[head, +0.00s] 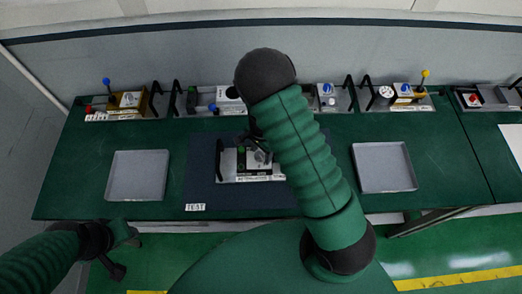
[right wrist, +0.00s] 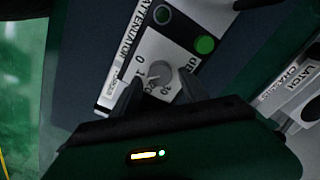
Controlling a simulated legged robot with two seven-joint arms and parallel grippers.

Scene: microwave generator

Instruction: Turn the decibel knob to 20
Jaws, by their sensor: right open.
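The attenuator box (head: 235,167) stands on the dark test mat in the head view, partly covered by my right arm. In the right wrist view the attenuator panel (right wrist: 125,65) is tilted, and its round grey decibel knob (right wrist: 160,68) has a printed scale and "dB" around it. The knob's pointer setting is too blurred to read. My right gripper (right wrist: 160,82) is open, with one finger on each side of the knob; I cannot tell whether they touch it. My left gripper (head: 123,252) is open and empty, below the table's front edge.
A green button (right wrist: 205,45) sits on the panel close to the knob. Grey trays stand left (head: 137,176) and right (head: 384,168) of the mat (head: 200,172). Several other modules line the table's back edge, including one with a yellow-topped lever (head: 425,74).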

